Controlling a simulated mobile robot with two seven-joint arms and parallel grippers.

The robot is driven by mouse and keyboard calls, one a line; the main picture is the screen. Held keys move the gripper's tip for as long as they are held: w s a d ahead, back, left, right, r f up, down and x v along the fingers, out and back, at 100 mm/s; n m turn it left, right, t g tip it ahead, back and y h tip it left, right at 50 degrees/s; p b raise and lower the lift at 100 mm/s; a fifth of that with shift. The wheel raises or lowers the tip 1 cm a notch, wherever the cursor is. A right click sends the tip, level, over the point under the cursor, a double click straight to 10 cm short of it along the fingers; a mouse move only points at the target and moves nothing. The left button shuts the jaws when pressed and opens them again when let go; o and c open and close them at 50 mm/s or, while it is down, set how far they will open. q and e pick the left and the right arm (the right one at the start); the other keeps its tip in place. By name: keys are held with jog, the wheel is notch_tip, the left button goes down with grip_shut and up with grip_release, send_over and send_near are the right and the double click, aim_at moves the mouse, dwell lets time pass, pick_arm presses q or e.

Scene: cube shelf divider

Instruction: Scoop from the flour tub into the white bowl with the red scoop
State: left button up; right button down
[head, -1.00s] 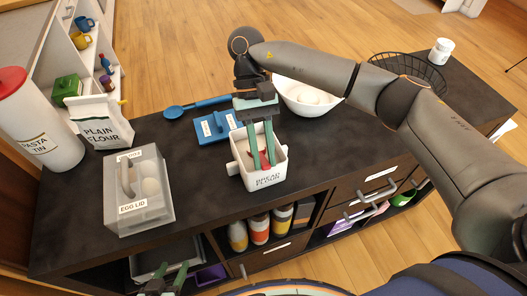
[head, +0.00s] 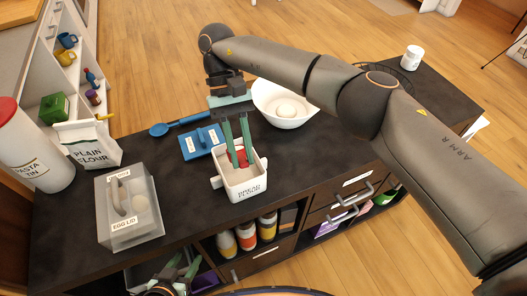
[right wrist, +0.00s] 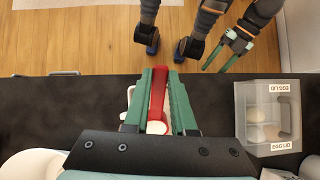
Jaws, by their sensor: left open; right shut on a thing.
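The white flour tub, labelled bread flour (head: 250,189), stands near the front edge of the dark counter. My right gripper (head: 239,163) reaches down over its opening and is shut on the red scoop (head: 236,157). In the right wrist view the red scoop (right wrist: 158,92) lies between the green fingers, with a pale patch at its near end. The scoop's bowl is mostly hidden in the head view. My left gripper (head: 178,272) is open below the counter front, away from these.
A blue labelled lid (head: 203,142) and a blue spoon (head: 165,128) lie behind the tub. A clear egg-lid box (head: 130,222), plain flour bag (head: 93,151) and pasta tin (head: 35,160) stand left. A white jar (head: 411,58) stands far right.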

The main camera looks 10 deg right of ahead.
jog(key=shift+r, duration=0.2)
jog(key=shift+s+f+b, duration=0.1)
jog(key=shift+f+b, duration=0.1)
jog(key=shift+b, duration=0.3)
jog(key=shift+s+t+b, duration=0.15)
jog(key=shift+t+b, duration=0.45)
jog(key=shift+s+d+r+p, duration=0.1)
jog(key=shift+r+p, duration=0.15)
jog(key=shift+p, duration=0.3)
jog(key=shift+s+d+f+t+y+p, duration=0.15)
jog(key=shift+s+t+p, duration=0.15)
jog(key=shift+t, duration=0.25)
jog(key=shift+s+a+t+y+p, duration=0.15)
jog(key=shift+s+t+p, duration=0.15)
jog(key=shift+t, duration=0.25)
jog(key=shift+s+d+f+t, duration=0.15)
jog(key=shift+s+t, duration=0.15)
jog(key=shift+t, duration=0.3)
pick_arm(q)
jog(key=shift+d, duration=0.35)
pick_arm(e)
jog(key=shift+s+d+f+t+y, duration=0.15)
jog(key=shift+s+t+y, duration=0.3)
jog(key=shift+t, duration=0.65)
